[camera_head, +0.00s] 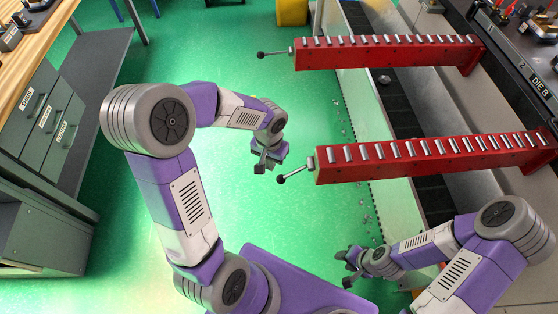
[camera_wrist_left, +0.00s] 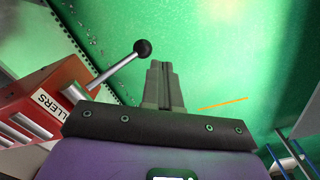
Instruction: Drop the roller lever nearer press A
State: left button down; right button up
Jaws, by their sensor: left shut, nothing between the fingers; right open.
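Two red roller bars run across from the right, each with a short lever ending in a black ball. The far lever (camera_head: 275,53) and the near lever (camera_head: 295,174) both stick out leftward from their bar ends. I cannot tell from the labels which is nearer press A. My left gripper (camera_head: 264,167) is shut and empty, just left of the near lever's ball. In the left wrist view the shut fingers (camera_wrist_left: 160,68) point forward, with the lever (camera_wrist_left: 118,69) and its ball just to their left, seemingly apart. My right gripper (camera_head: 347,262) is open and empty, below the near bar.
The near red bar (camera_head: 430,157) and far red bar (camera_head: 390,51) reach over a grey bed. A dark plate marked DIE B (camera_head: 540,85) is at the right. A drawer bench (camera_head: 40,115) stands at the left.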

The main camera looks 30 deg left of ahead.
pick_arm(q)
notch_tip(320, 180, up, 7)
jog(key=p, duration=0.4)
jog(key=shift+f+p, duration=0.2)
jog(key=shift+p, duration=0.2)
jog(key=s+d+f+h, duration=0.1)
jog(key=s+d+f, duration=0.2)
jog(key=f, duration=0.4)
jog(key=s+d+f+n+h, duration=0.1)
jog(key=s+d+f, duration=0.3)
jog(key=f, duration=0.4)
jog(key=s+d+f+n+h, duration=0.1)
jog(key=s+d+f+h, duration=0.1)
jog(key=s+d+f, duration=0.2)
notch_tip(320, 180, down, 4)
jog(key=shift+d+r+t, duration=0.1)
jog(key=shift+d+t, duration=0.2)
jog(key=shift+d, duration=0.65)
jog(key=shift+w, duration=0.1)
